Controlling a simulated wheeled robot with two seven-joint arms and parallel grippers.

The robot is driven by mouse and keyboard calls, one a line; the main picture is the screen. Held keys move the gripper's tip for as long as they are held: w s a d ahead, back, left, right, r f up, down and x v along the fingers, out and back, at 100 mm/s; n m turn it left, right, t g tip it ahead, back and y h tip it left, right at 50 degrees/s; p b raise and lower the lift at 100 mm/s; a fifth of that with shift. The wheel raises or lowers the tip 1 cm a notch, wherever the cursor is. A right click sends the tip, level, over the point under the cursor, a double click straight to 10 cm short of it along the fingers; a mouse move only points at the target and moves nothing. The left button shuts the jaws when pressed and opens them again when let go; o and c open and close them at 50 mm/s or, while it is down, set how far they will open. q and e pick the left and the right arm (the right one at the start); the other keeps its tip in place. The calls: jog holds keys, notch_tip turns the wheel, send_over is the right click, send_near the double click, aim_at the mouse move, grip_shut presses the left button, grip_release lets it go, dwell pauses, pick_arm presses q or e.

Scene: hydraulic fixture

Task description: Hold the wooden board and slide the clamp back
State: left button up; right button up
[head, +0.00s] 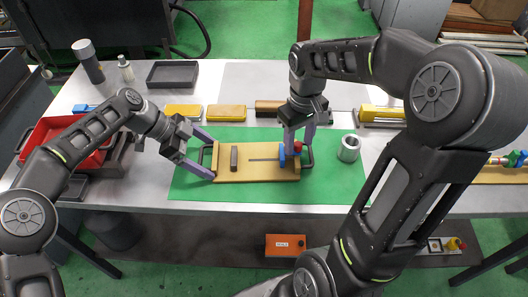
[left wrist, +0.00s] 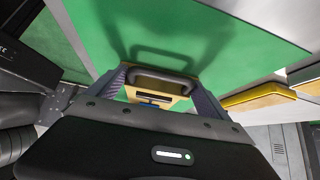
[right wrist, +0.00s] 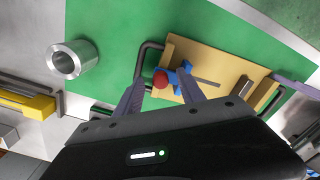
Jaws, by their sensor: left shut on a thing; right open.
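The wooden board (head: 225,174) lies on the green mat, with a dark handle at each end and a slot along its middle. My left gripper (head: 212,159) is shut on the board's left end, its fingers on either side of the handle (left wrist: 160,78). The clamp (head: 283,158) is blue with a red knob (head: 297,146) and sits at the board's right end; the right wrist view also shows the red knob (right wrist: 160,80). My right gripper (head: 297,138) is open, its fingers on either side of the knob. Whether they touch it cannot be told.
A dark grey block (head: 234,158) stands on the board's left part. A metal cylinder (head: 349,148) stands to the right on the green mat (head: 330,186). Yellow blocks (head: 226,112) line the back. A red bin (head: 68,140) is at the left. The mat's front strip is clear.

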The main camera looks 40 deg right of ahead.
aim_at(298, 144)
notch_tip(298, 144, up, 12)
dwell(0.6)
dwell(0.8)
pick_arm(q)
jog(key=o, duration=1.3)
jog(key=shift+o, duration=0.2)
jog(key=v, duration=0.7)
jog(key=shift+w+a+r, duration=0.1)
jog(key=shift+a+r, duration=0.05)
